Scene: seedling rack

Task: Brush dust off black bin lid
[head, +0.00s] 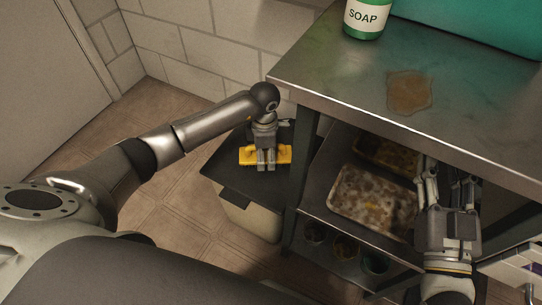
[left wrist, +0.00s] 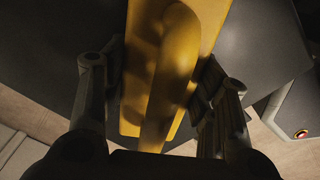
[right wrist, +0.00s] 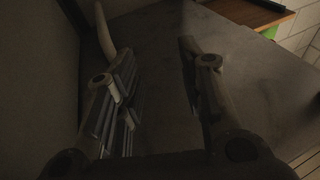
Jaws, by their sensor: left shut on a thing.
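The black bin lid (head: 222,176) tops a pale bin (head: 250,217) beside the metal bench. My left gripper (head: 265,160) is shut on the handle of a yellow brush (head: 283,154), low over the lid. The brush's yellow body and handle (left wrist: 165,75) fill the middle of the left wrist view, with the dark lid (left wrist: 262,50) behind. I cannot tell whether the bristles touch the lid, and I see no clear dust. My right gripper (head: 440,172) is at the bench's right side. Its fingers (right wrist: 160,85) stand apart and empty in the right wrist view.
The metal bench top (head: 325,68) holds a soap bottle (head: 366,20) and a brown puddle (head: 409,92). A soil-filled tray (head: 370,200) sits on the shelf below, with several pots (head: 345,247) lower down. The tiled floor (head: 165,215) left of the bin is clear.

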